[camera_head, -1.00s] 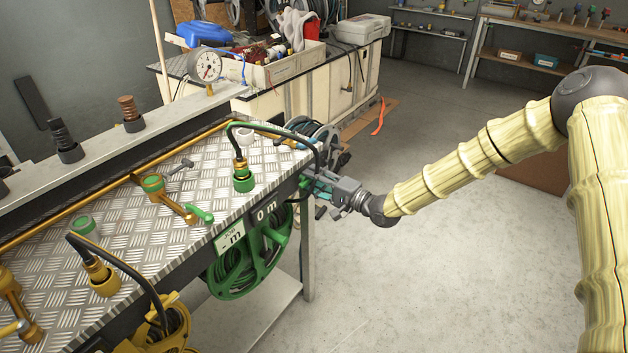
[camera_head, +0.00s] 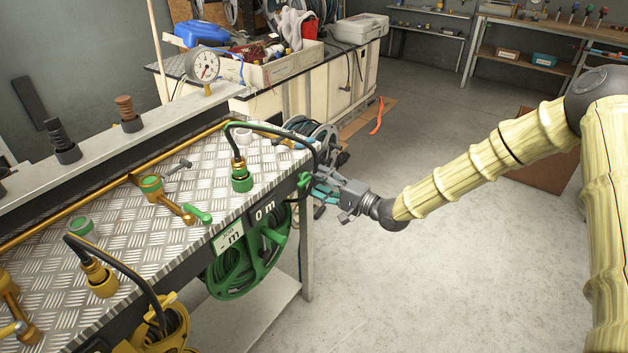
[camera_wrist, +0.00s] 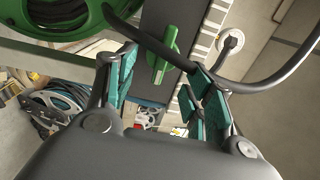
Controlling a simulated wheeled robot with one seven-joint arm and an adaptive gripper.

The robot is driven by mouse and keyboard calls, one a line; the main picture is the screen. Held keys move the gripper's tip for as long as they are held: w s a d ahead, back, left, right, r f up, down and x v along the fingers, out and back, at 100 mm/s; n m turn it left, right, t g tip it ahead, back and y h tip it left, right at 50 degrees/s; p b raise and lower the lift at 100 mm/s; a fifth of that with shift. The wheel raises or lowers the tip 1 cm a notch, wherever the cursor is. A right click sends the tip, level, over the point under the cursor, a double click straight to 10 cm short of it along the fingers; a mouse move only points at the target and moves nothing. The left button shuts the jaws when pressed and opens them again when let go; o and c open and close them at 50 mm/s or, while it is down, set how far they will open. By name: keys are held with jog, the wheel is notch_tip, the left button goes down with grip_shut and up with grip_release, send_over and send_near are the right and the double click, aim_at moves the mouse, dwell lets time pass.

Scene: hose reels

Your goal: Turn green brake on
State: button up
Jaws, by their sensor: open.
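The green brake (camera_wrist: 165,55) is a small green lever on the dark front edge of the bench. In the wrist view it stands in the gap between my fingers and a little beyond them, and I see no finger touching it. In the head view the green brake (camera_head: 304,181) is a small green piece at the bench corner, just left of my fingertips. My gripper (camera_head: 318,190) is open with teal finger pads. In the wrist view my gripper (camera_wrist: 160,85) shows its two fingers spread and empty. The green hose reel (camera_head: 247,262) hangs below the edge.
A black hose (camera_wrist: 225,82) loops close above the right finger in the wrist view. A yellow reel (camera_head: 160,335) hangs nearer. The floor (camera_head: 430,270) right of the bench is clear.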

jog(key=v, duration=0.9)
jog(key=shift+f, duration=0.1)
jog(key=s+f+n+g+h+p, duration=0.2)
jog(key=s+f+g+h, duration=0.35)
jog(key=s+f, duration=1.4)
jog(key=s+d+f+n+g+h, duration=0.1)
jog(key=s+d+f+h, duration=0.1)
jog(key=s, duration=0.6)
jog(key=s+d+f+n+g+h+p, duration=0.1)
jog(key=s+d+f+n+g+h, duration=0.1)
jog(key=s+d, duration=0.4)
jog(key=s+d+f+n+g+h+p, duration=0.1)
jog(key=s+d+f+n+g+h, duration=0.1)
jog(key=s, duration=1)
jog(key=d+f+h, duration=0.1)
jog(key=d+h, duration=0.1)
jog(key=h, duration=0.1)
jog(key=shift+f, duration=0.25)
